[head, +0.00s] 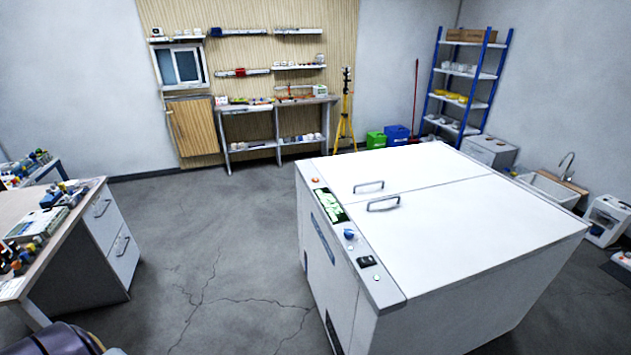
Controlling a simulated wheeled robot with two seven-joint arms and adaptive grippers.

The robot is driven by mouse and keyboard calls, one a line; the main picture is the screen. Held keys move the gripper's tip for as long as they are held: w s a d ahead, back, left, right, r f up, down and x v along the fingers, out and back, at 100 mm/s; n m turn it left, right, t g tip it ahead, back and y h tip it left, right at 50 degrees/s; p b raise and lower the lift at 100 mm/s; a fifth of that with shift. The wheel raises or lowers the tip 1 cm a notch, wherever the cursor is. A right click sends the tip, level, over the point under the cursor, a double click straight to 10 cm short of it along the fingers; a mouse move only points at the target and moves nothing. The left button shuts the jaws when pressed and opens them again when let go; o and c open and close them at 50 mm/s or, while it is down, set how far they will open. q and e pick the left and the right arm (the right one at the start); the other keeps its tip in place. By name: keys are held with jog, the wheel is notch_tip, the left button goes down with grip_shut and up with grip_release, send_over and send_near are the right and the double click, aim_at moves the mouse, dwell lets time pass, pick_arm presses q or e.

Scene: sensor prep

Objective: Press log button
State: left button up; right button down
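A large white machine (470,225) with two lids and grey handles stands at the centre right. Its left top edge carries a control strip. On the strip are a small orange-red button (315,180), a lit green screen (330,205), a blue knob (349,233), a black switch (367,261) and a small pale round button (377,278). No label is readable, so I cannot tell which one is the log button. Neither of my grippers is in view.
A desk (85,215) with drawers and cluttered small parts stands at the left. Open cracked floor (200,250) lies between it and the machine. A workbench (275,105), yellow tripod (345,115), blue shelf rack (465,80) and sink (550,188) line the back and right.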

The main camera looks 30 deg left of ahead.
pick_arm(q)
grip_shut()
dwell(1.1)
